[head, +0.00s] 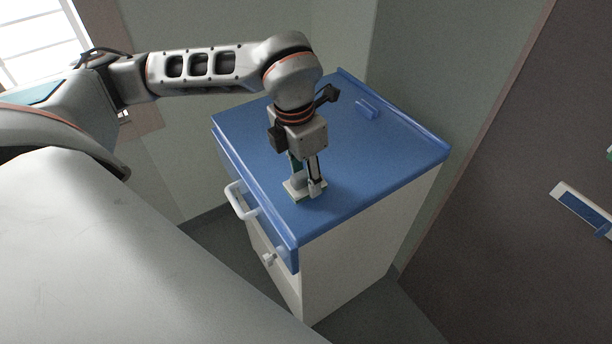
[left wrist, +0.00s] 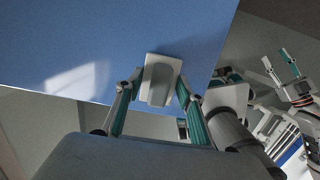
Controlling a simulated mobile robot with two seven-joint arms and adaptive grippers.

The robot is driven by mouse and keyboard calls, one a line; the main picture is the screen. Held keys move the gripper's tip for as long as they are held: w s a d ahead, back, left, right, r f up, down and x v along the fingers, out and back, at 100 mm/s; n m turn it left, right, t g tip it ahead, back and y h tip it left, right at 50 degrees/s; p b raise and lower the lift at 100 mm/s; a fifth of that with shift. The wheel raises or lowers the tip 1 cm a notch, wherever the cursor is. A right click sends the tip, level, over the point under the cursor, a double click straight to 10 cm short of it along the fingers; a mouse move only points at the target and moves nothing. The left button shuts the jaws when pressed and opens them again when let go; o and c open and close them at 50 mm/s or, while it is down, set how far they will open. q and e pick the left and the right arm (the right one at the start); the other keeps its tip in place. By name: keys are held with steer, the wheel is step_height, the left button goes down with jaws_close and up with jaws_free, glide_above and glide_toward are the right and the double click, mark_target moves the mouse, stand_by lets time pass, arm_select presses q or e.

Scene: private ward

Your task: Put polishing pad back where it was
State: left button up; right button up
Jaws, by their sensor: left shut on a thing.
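The polishing pad (head: 290,189) is a small pale block with a raised grip, at the front corner of the blue cabinet top (head: 352,151). My left gripper (head: 305,180) points down and is shut on the pad's grip. In the left wrist view the pad (left wrist: 162,68) sits between the two teal-lined fingers, over the blue surface near its edge. I cannot tell whether the pad touches the top or hangs just above it. My right gripper (left wrist: 278,60) shows at the right of the left wrist view, its fingers apart and empty.
A small blue raised piece (head: 368,108) is at the far side of the cabinet top. The rest of the top is clear. A drawer handle (head: 241,202) sticks out at the front. Walls stand close behind, and a dark door (head: 500,170) is at the right.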

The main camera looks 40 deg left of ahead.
mark_target(300, 176)
arm_select(q)
steer(key=shift+f, duration=0.3)
steer(key=o, duration=1.2)
steer(key=shift+c, duration=0.2)
steer(key=shift+r, duration=0.1)
step_height(300, 176, up, 12)
steer(key=s+p, duration=0.1)
steer(key=shift+s+a, duration=0.15)
steer(key=shift+a, duration=0.1)
